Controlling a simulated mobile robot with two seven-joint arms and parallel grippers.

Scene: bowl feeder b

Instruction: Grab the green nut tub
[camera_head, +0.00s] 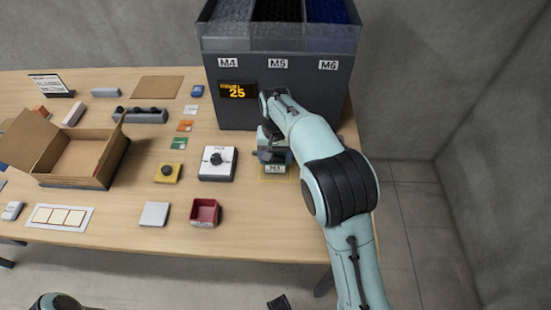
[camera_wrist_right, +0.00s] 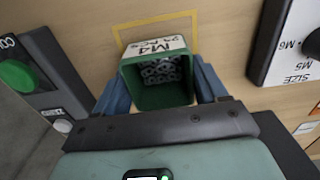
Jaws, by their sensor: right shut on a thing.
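The green nut tub (camera_wrist_right: 165,98) is in the middle of the right wrist view, with several grey nuts (camera_wrist_right: 160,72) inside and a white label reading M4 on its far edge. My right gripper (camera_wrist_right: 163,84) has one blue finger on each side of the tub and is shut on it. In the head view, my right gripper (camera_head: 272,156) is low in front of the dark feeder and hides most of the tub. My left gripper is not in view.
The feeder (camera_head: 228,110) with M4, M5 and M6 bins stands behind, its display showing 25. Left of the gripper are a size-knob box (camera_head: 226,172), a yellow-based knob (camera_head: 167,173) and a red tub (camera_head: 205,212). An open cardboard box (camera_head: 80,182) stands further left.

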